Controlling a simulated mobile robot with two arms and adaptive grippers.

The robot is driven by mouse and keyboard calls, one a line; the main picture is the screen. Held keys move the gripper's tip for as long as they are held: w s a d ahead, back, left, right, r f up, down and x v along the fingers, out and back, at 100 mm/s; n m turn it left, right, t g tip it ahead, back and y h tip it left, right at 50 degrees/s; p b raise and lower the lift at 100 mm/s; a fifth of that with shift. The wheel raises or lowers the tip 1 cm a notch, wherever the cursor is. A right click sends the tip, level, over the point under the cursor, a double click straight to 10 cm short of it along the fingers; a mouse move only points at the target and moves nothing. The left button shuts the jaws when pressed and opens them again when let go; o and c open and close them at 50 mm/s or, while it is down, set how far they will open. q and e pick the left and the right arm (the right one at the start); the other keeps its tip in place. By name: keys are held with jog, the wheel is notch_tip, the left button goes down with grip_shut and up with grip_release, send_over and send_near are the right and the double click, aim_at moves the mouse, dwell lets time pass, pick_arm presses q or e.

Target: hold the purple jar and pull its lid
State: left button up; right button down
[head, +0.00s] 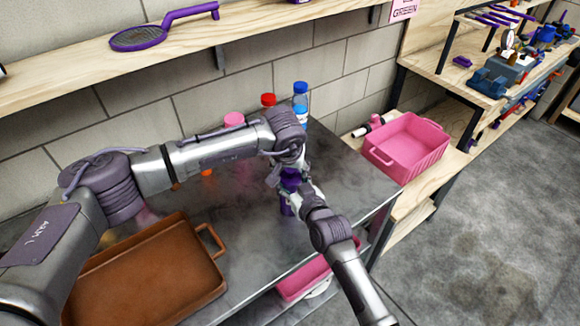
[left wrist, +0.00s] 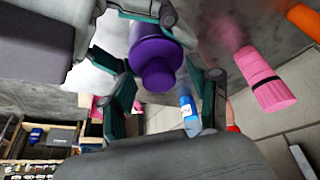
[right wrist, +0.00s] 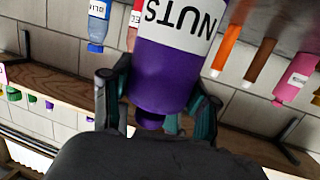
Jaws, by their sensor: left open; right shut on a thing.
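The purple jar (head: 290,179) with a white NUTS label (right wrist: 180,22) stands over the metal counter, partly hidden by both grippers in the head view. Its purple lid with a knob (left wrist: 157,76) faces my left wrist camera. My right gripper (right wrist: 158,100) is shut on the jar, a finger at each side. My left gripper (left wrist: 163,98) is open, its fingers spread on either side of the knob with a visible gap. Whether the jar's base touches the counter is hidden.
A brown tray (head: 216,277) lies on the counter at the left. Bottles with red (head: 268,99) and blue (head: 300,87) caps and a pink-lidded jar (head: 234,119) stand along the wall. A pink bin (head: 407,160) is at the right. A wooden shelf (head: 120,63) runs above.

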pick_arm(q)
jog(key=shift+c, duration=0.3)
grip_shut()
jog(key=shift+r, duration=0.2)
dwell(0.5)
jog(key=shift+r, duration=0.95)
jog(key=shift+r, duration=2)
pick_arm(e)
jog(key=shift+c, duration=1.1)
grip_release()
